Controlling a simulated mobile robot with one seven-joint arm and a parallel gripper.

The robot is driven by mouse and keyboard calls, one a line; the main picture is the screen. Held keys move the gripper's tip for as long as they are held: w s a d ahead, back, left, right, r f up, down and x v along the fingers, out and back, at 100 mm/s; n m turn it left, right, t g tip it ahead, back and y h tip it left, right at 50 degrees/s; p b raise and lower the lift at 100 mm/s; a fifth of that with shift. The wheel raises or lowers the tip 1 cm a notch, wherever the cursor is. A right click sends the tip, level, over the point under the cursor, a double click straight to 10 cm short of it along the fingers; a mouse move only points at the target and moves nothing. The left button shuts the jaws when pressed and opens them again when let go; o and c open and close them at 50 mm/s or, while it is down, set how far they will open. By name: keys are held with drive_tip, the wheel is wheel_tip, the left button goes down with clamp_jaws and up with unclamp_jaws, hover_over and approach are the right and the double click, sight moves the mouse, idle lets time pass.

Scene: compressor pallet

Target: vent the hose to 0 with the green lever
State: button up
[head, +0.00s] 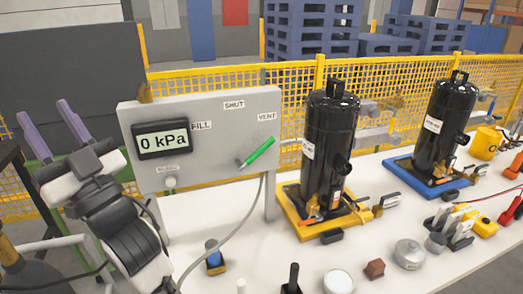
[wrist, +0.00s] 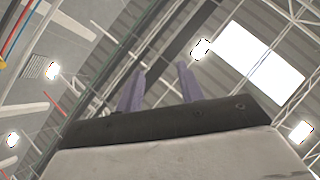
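The green lever (head: 257,153) is on the grey panel (head: 220,105) in the head view, and it points up and right toward the VENT label (head: 267,116). The display (head: 162,140) on the panel's left reads 0 kPa. A grey hose (head: 238,229) runs from below the panel down across the white table. My gripper (head: 55,128) is at the left, raised and apart from the lever and panel. Its two purple fingers are spread with nothing between them. In the wrist view my gripper (wrist: 160,90) is open and points up at the ceiling.
Two black compressors stand right of the panel, one on a yellow tray (head: 285,190) and one on a blue tray (head: 400,165). Small parts lie along the table's front. A yellow mesh fence (head: 200,82) runs behind. The table below the panel is mostly clear.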

drive_tip(key=w+d+f+m+t+h, duration=0.1)
drive_tip(key=w+d+f+m+h, duration=0.3)
drive_tip(key=w, duration=0.3)
drive_tip(key=w+d+f+m+t+h, duration=0.1)
drive_tip(key=w+d+f+m+h, duration=0.25)
drive_tip(key=w+d, duration=0.3)
drive_tip(key=m+g+h+b, duration=0.2)
drive_tip(key=m+g+h, duration=0.1)
drive_tip(key=m+h, duration=0.35)
approach(264, 151)
drive_tip(key=shift+y, duration=0.3)
drive_tip(key=p+x, duration=0.4)
drive_tip(key=x, duration=0.7)
drive_tip(key=shift+w+d+f, duration=0.1)
drive_tip(key=shift+c, duration=0.5)
clamp_jaws()
